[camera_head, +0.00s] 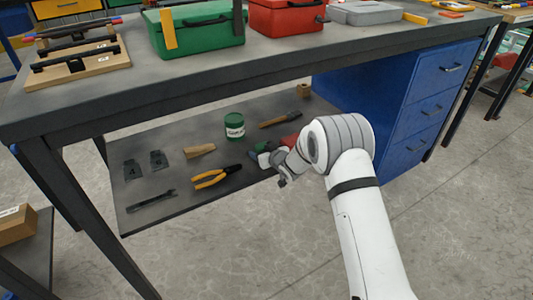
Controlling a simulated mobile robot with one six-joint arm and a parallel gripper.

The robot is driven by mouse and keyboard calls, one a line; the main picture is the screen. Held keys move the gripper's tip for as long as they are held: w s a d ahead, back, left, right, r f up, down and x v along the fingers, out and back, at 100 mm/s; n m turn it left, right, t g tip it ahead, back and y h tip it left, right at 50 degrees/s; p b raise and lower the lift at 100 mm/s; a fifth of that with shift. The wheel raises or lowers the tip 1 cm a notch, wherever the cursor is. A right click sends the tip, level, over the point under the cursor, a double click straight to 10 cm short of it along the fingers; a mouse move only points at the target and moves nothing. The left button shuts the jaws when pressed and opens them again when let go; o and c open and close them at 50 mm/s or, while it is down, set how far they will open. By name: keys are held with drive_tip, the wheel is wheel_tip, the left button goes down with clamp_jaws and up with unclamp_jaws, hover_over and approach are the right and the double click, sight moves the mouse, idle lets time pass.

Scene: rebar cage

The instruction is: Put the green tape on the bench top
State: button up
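My gripper (280,167) is low at the shelf's right part, close beside the green piece. Whether it touches it, and whether its fingers are open or shut, I cannot tell. A red thing (291,141) shows behind my gripper, partly hidden by it. The bench top (290,57) is grey and stands above the shelf.
Green (200,35) and red (284,18) boxes stand on the bench. Blue drawers (430,95) bound the right side.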

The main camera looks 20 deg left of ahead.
drive_tip(key=c, duration=0.6)
drive_tip(key=shift+r, duration=0.1)
drive_tip(key=shift+c, duration=0.5)
